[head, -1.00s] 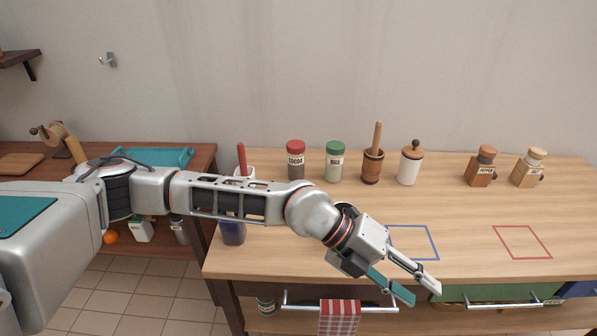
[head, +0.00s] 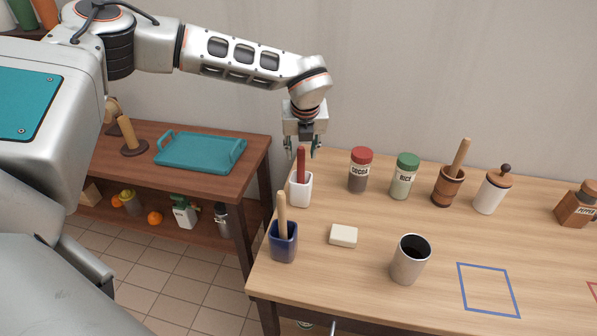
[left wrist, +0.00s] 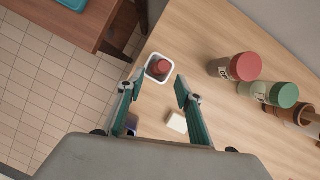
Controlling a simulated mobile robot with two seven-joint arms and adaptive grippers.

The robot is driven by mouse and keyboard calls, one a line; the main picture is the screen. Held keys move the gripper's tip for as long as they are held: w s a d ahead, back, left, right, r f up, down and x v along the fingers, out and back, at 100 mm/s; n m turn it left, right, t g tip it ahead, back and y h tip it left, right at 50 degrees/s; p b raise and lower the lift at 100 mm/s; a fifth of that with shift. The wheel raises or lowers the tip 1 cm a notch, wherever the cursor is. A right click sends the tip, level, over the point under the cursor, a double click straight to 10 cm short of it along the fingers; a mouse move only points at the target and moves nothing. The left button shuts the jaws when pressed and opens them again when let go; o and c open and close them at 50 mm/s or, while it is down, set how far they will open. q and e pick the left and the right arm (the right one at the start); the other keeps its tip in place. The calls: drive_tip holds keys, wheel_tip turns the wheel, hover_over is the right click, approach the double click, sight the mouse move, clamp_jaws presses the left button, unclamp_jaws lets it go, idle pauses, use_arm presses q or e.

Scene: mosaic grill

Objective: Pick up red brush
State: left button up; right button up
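The red brush (head: 301,162) stands upright in a white square holder (head: 300,190) near the left end of the wooden counter; only its red handle shows. My left gripper (head: 302,150) points down at the top of the handle, with its fingers apart. In the left wrist view the brush's round red end (left wrist: 160,68) shows inside the white holder, ahead of and between the open teal fingers (left wrist: 160,90). I cannot tell whether the fingers overlap the handle's top. My right gripper is not in view.
A blue holder with a wooden-handled brush (head: 283,215), a pale block (head: 343,236) and a dark-filled cup (head: 410,260) stand nearby. A cocoa jar (head: 360,170) and rice jar (head: 404,176) are to the right. A lower side table with a teal tray (head: 200,152) is at left.

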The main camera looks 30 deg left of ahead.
sight(301, 163)
use_arm(q)
drive_tip(key=shift+w+a+f, duration=0.1)
drive_tip(key=shift+w, duration=0.05)
drive_tip(key=shift+x, duration=1.05)
drive_tip(key=p+x, duration=0.1)
drive_tip(key=x, duration=0.3)
drive_tip(key=shift+f, duration=0.2)
drive_tip(key=shift+w+f, duration=0.15)
drive_tip(key=shift+f, duration=0.25)
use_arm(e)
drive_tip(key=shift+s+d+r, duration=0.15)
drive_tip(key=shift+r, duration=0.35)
use_arm(q)
clamp_jaws()
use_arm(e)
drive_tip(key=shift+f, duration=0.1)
